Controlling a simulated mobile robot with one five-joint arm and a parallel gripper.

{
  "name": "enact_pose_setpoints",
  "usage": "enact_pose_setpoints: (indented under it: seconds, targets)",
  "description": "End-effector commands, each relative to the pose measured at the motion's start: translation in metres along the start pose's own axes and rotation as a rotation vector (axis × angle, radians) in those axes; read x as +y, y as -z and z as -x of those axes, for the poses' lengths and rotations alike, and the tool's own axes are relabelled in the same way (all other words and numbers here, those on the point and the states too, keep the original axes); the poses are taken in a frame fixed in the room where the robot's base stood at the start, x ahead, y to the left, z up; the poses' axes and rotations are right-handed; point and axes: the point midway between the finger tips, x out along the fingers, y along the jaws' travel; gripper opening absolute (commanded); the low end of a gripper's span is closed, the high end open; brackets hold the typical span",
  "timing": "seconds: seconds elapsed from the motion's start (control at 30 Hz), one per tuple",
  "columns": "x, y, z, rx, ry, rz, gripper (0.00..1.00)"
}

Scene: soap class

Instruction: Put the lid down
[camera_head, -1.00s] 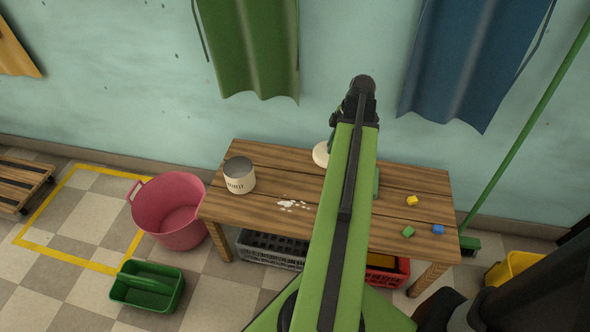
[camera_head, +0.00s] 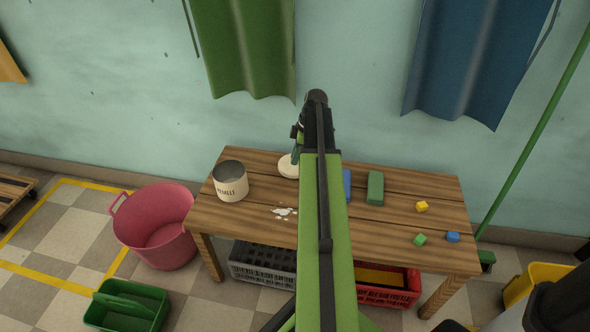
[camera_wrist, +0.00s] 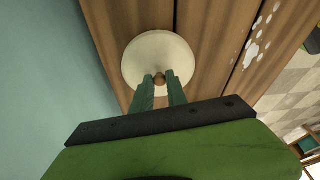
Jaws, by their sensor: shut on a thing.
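The lid is a round cream disc with a small brown knob; in the wrist view the lid (camera_wrist: 152,55) lies ahead of my gripper (camera_wrist: 160,80), whose two green fingers are shut on the knob. In the head view the lid (camera_head: 288,166) shows at the back of the table, left of my arm, partly hidden by the gripper (camera_head: 295,155). Whether it touches the tabletop I cannot tell. A cream tin (camera_head: 231,187) with lettering stands open on the table to the left of the lid.
A pink tub (camera_head: 155,235) stands left of the table. Crates (camera_head: 262,262) sit below.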

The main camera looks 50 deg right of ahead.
Motion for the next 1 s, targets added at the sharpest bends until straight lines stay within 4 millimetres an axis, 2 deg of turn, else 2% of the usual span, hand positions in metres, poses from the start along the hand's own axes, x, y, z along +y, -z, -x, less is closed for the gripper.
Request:
enact_pose_setpoints:
  seconds: [0.13,0.37,0.6,0.77,0.8,0.93,1.0]
  targets:
    - [0.000,-0.001,-0.004,0.000,0.000,0.000,0.00]
    - [0.000,-0.011,-0.042,0.000,0.000,0.001,0.00]
    - [0.000,-0.010,-0.038,0.000,0.001,0.002,0.00]
    - [0.000,-0.011,-0.043,0.000,0.001,0.002,0.00]
    - [0.000,-0.010,-0.041,0.000,0.001,0.002,0.23]
    - [0.000,-0.009,-0.041,0.000,0.001,0.003,0.40]
    - [0.000,-0.009,-0.041,0.000,0.001,0.004,0.40]
